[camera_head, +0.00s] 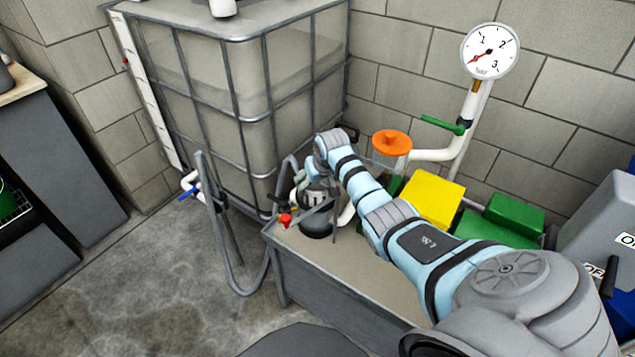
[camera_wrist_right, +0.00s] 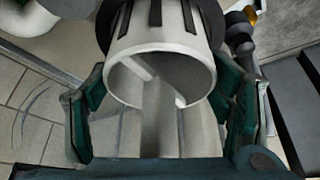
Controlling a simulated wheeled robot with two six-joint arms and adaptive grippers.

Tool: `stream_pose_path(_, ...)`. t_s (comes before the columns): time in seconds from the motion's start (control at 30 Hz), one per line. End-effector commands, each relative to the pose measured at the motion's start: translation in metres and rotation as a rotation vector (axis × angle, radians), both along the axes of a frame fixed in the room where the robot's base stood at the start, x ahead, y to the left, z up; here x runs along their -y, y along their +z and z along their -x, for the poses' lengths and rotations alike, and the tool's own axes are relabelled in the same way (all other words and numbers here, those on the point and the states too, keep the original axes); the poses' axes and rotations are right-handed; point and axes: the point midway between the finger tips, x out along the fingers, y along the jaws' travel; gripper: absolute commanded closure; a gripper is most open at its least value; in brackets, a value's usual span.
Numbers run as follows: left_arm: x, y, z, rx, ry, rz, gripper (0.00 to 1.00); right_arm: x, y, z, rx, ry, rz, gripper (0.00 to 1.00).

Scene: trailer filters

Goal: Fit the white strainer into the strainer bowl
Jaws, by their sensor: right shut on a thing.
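The white strainer (camera_wrist_right: 170,32) is a cylinder with dark slots and an open near end. In the right wrist view it lies between the teal-padded fingers of my right gripper (camera_wrist_right: 163,95), which is shut on it. In the head view my right gripper (camera_head: 317,192) reaches down over the bench, above a dark round thing (camera_head: 318,226) that looks like the strainer bowl. A dark ring surrounds the strainer's far end in the wrist view; I cannot tell how deep the strainer sits or whether it touches. My left gripper is not in view.
A red-handled valve (camera_head: 285,220) stands close left of the gripper on the bench (camera_head: 350,285). Behind are an orange-topped housing (camera_head: 391,143), a yellow box (camera_head: 433,198) and a pipe with a gauge (camera_head: 490,50). A caged tank (camera_head: 215,90) stands at left. The bench front is clear.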

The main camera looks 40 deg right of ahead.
Motion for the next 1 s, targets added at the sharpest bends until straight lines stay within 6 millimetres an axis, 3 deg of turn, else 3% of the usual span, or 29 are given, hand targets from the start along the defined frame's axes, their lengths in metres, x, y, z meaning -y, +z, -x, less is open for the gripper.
stream_pose_path(0.37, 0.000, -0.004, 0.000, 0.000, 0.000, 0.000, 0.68, 0.000, -0.009, 0.000, 0.001, 0.000, 0.000, 0.55)
stream_pose_path(0.4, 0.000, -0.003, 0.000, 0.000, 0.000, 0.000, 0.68, 0.000, -0.009, 0.000, 0.000, 0.000, 0.000, 0.22)
stream_pose_path(0.5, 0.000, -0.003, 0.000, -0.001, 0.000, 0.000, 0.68, 0.000, -0.009, 0.000, 0.000, 0.000, 0.000, 0.06)
stream_pose_path(0.87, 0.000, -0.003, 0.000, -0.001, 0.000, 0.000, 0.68, 0.000, -0.008, 0.000, 0.001, 0.000, 0.000, 0.05)
stream_pose_path(1.0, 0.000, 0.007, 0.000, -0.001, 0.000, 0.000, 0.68, 0.000, 0.012, 0.002, 0.003, 0.000, 0.001, 0.05)
